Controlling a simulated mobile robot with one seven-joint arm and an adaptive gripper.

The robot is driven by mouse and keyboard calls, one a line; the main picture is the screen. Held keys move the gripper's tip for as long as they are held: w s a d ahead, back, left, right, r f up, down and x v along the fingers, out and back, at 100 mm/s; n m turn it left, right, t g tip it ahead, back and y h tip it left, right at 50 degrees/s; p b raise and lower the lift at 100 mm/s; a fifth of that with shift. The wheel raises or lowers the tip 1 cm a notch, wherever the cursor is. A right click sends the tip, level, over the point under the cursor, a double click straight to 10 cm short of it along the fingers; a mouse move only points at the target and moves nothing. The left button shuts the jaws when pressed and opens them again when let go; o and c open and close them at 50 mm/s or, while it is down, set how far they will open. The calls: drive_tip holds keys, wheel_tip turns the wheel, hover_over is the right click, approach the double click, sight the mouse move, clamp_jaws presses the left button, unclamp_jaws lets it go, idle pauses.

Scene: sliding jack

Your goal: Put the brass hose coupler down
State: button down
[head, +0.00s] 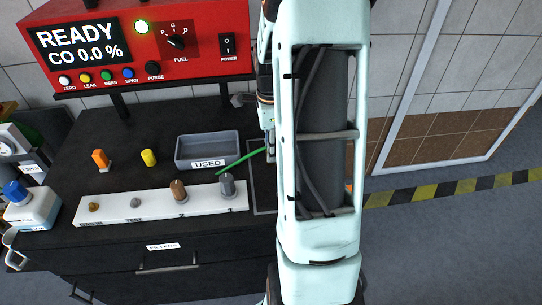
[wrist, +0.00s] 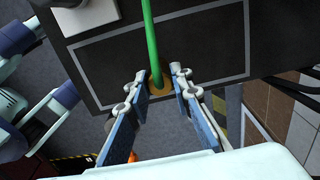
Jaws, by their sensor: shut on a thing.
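The brass hose coupler (wrist: 160,88) shows in the wrist view between my gripper's fingertips (wrist: 157,82), at the end of a green hose (wrist: 152,40). My gripper is shut on it, over the dark bench top near its edge. How high it is held is hard to tell. In the head view the green hose (head: 243,161) runs from near the grey fitting at port 1 (head: 228,186) up and right to my gripper, which is mostly hidden behind my arm. The coupler is hidden there.
A light outlined rectangle (wrist: 213,81) marks the bench top under my gripper. Left of it stand a grey USED tray (head: 207,163) and a white port strip (head: 150,207). Orange (head: 101,159) and yellow (head: 149,157) pieces stand farther left. A red analyser (head: 140,45) stands behind.

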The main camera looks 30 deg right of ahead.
drive_tip(key=shift+w+d+f, duration=0.1)
drive_tip(key=shift+d+f, duration=0.05)
drive_tip(key=shift+f, duration=0.75)
drive_tip(key=shift+d+f, duration=0.1)
drive_tip(key=shift+f, duration=0.75)
drive_tip(key=shift+f, duration=0.2)
drive_tip(key=c, duration=1.7)
unclamp_jaws()
drive_tip(key=shift+r, duration=0.1)
wheel_tip(320, 180, up, 12)
drive_tip(key=shift+r+p, duration=0.15)
drive_tip(key=shift+p, duration=0.15)
